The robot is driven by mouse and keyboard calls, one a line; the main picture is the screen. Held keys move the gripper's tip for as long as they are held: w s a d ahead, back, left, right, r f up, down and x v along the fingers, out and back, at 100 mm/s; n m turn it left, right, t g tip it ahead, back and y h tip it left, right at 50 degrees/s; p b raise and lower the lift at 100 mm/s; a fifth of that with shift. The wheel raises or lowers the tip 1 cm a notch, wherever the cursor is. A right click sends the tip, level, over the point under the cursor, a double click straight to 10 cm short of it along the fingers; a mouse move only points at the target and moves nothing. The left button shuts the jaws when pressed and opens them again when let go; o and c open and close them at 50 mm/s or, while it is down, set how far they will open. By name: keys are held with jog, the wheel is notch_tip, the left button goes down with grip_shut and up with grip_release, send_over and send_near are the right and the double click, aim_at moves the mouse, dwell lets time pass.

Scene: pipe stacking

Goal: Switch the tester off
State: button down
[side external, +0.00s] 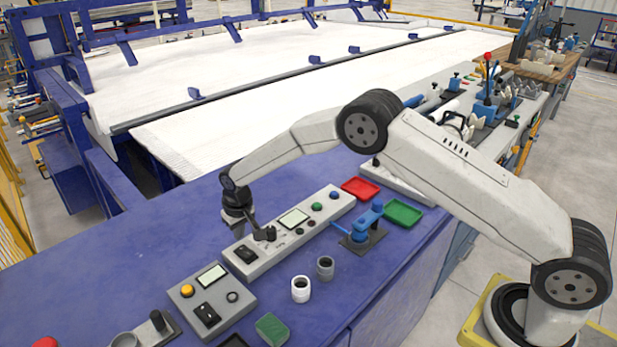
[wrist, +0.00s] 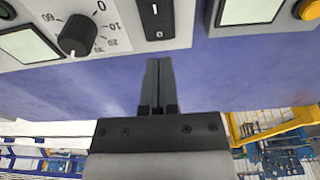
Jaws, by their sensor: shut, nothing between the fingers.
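A long grey control panel (side external: 288,240) lies on the blue bench, with a screen, round buttons, a dial knob and a black rocker switch (side external: 245,254) near its left end. A smaller grey box (side external: 226,318) at the front left has a screen, an orange button (side external: 187,291) and another black rocker switch (side external: 206,314). No label shows which is the tester. My gripper (side external: 252,228) is shut and empty above the long panel's far edge. In the wrist view my gripper (wrist: 158,62) points toward a black rocker switch (wrist: 157,18), apparently not touching. I cannot tell which side is pressed.
The dial knob (wrist: 77,35) stands up close beside the switch. A blue clamp (side external: 362,226), white cup (side external: 300,289), grey cup (side external: 325,267), red tray (side external: 360,189) and green tray (side external: 402,213) are to the right.

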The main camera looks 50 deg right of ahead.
aim_at(245, 249)
jog(key=shift+r, duration=1.65)
jog(key=s+d+r, duration=0.3)
jog(key=s, duration=0.7)
jog(key=s+d+r, duration=0.3)
jog(key=s+d, duration=0.1)
jog(key=s, duration=0.7)
jog(key=s+d+r, duration=0.3)
jog(key=s+d, duration=0.1)
jog(key=s, duration=0.6)
jog(key=shift+s+d+t, duration=0.15)
jog(key=shift+d+t, duration=0.1)
jog(key=shift+t, duration=0.15)
